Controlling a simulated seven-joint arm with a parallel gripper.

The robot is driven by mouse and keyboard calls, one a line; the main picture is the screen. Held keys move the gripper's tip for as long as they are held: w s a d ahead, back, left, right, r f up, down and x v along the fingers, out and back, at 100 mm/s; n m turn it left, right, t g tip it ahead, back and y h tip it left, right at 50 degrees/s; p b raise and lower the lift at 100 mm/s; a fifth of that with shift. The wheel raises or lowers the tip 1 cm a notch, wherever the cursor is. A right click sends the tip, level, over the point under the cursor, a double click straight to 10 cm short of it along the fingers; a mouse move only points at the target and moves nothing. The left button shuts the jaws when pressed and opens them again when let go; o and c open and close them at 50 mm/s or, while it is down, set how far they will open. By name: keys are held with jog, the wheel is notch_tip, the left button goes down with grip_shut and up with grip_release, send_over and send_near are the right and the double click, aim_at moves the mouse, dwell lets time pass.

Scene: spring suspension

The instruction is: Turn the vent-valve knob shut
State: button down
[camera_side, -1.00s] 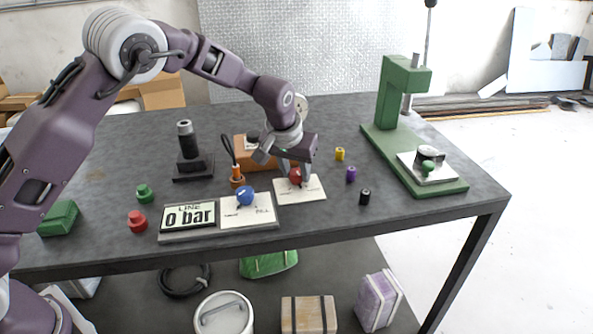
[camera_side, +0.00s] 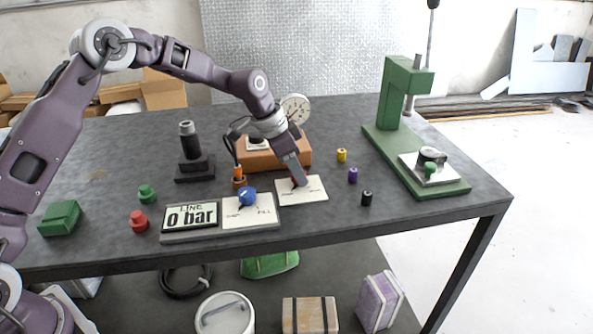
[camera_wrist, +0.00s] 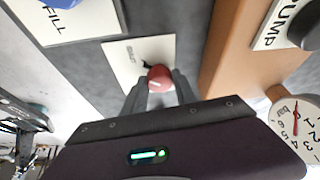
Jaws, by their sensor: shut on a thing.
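The red vent-valve knob (camera_wrist: 160,76) sits on a white plate (camera_wrist: 127,62) and shows between my fingertips in the wrist view. My gripper (camera_wrist: 161,88) is shut on the knob, one finger on each side. In the side view my gripper (camera_side: 298,182) reaches down onto the white plate (camera_side: 315,190) and hides most of the knob. A dark pointer shows beside the knob in the wrist view; the plate's lettering there is too small to read surely.
Left of the plate are the blue knob (camera_side: 247,196) on its FILL plate (camera_side: 262,213) and a display (camera_side: 190,217) reading LINE 0 bar. Behind my gripper stands an orange-brown block (camera_side: 262,157) with a round gauge (camera_side: 295,108). A green press (camera_side: 395,110) stands at right.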

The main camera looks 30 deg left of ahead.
jog(key=shift+m, duration=0.6)
jog(key=shift+a, duration=0.1)
jog(key=c, duration=1)
grip_release()
jog(key=v, duration=0.7)
jog(key=shift+r, duration=0.1)
